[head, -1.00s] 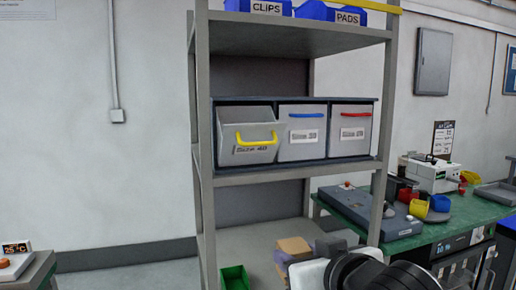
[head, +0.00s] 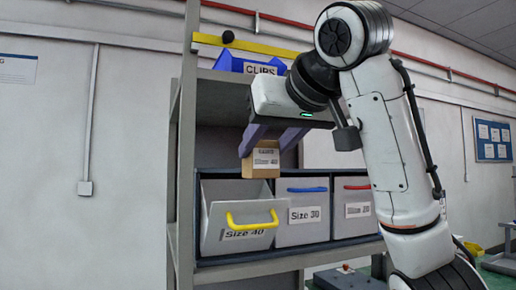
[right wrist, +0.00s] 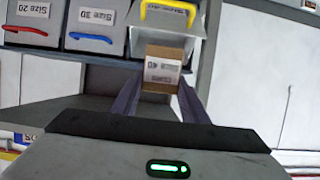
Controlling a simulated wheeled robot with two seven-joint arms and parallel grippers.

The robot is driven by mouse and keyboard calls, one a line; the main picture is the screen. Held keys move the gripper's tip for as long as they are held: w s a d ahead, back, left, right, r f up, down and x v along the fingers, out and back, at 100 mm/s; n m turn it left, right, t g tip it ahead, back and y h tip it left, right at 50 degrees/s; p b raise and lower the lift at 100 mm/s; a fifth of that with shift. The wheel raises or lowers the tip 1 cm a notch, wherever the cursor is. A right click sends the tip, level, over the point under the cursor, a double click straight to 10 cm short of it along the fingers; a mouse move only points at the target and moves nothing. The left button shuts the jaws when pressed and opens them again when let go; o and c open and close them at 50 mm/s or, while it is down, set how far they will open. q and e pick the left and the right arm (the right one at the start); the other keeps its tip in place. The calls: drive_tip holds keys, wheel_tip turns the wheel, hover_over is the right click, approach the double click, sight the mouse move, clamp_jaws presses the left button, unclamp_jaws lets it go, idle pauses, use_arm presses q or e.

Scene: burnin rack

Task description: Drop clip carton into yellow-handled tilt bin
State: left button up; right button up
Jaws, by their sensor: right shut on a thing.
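The clip carton (head: 262,160) is a small brown cardboard box with a white label. My right gripper (head: 268,146) is shut on it and holds it in the air above the yellow-handled tilt bin (head: 238,217), labelled Size 40. That bin is tilted open at the left of the shelf row. In the right wrist view the carton (right wrist: 163,69) sits between the fingertips, with the yellow-handled bin (right wrist: 185,52) beyond it, upside down in that view. The inside of the bin is mostly hidden. My left gripper is not in view.
A blue-handled bin (head: 303,213) labelled Size 30 and a red-handled bin (head: 352,207) stand shut to the right. A blue CLIPS bin (head: 240,64) is on the upper shelf behind a yellow bar (head: 235,43). A grey rack post (head: 187,150) stands at the left.

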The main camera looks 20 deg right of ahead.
drive_tip(key=shift+w+r, duration=0.1)
drive_tip(key=shift+r, duration=0.4)
drive_tip(key=shift+w+p, duration=0.6)
drive_tip(key=shift+w, duration=0.05)
drive_tip(key=p+x, duration=0.1)
drive_tip(key=x, duration=0.7)
drive_tip(key=shift+w+p, duration=0.4)
drive_tip(key=shift+f+b, duration=0.35)
drive_tip(key=shift+f, duration=0.2)
